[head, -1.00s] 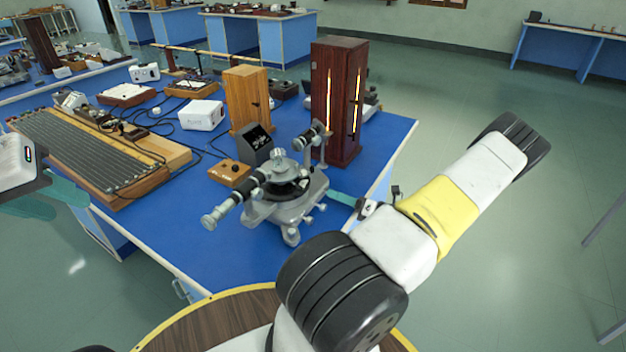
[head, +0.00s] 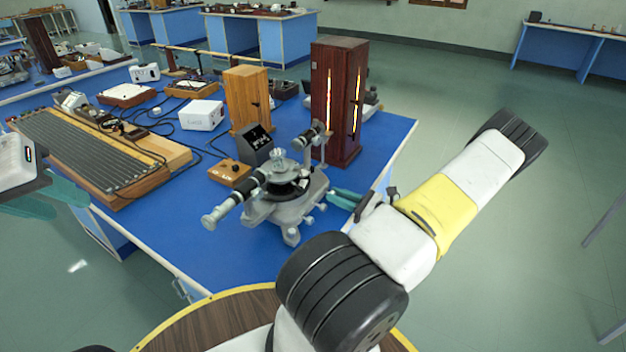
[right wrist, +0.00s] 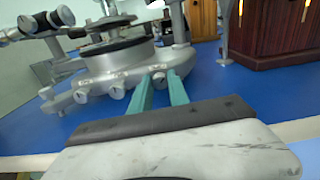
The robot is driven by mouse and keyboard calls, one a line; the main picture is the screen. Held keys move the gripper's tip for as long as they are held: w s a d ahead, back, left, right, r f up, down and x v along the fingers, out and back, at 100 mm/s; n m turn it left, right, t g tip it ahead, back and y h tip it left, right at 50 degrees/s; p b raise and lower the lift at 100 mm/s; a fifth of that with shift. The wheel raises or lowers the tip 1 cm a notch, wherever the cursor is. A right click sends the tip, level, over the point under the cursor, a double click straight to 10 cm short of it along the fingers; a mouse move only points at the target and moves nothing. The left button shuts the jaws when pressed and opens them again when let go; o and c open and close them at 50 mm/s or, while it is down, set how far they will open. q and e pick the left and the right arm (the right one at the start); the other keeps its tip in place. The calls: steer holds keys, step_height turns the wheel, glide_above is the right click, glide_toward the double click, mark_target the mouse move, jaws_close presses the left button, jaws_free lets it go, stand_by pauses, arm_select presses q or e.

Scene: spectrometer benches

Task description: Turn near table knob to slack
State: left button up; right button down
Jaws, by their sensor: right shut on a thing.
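A grey metal spectrometer (head: 285,205) with a telescope tube stands on the blue bench. Several small silver knobs stick out around its base, also in the right wrist view. My right gripper (head: 333,195) reaches the base from the right. In the right wrist view its two teal fingers (right wrist: 161,82) are on either side of one base knob (right wrist: 158,77) and shut on it; the fingers partly hide it. Other base knobs (right wrist: 117,92) sit to the left, untouched. My left gripper (head: 50,200) is at the left edge, empty, its teal fingers apart.
A dark red wooden lamp box (head: 338,100) stands behind the spectrometer, close to the right gripper. A small wooden box with buttons (head: 229,172) and a dark display unit (head: 255,145) stand to the left. The blue bench (head: 190,245) is clear in front.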

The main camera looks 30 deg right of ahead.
steer(key=n, duration=0.4)
steer(key=shift+n, duration=2.2)
steer(key=c, duration=1.5)
jaws_free()
steer(key=shift+c, duration=0.2)
steer(key=v, duration=0.8)
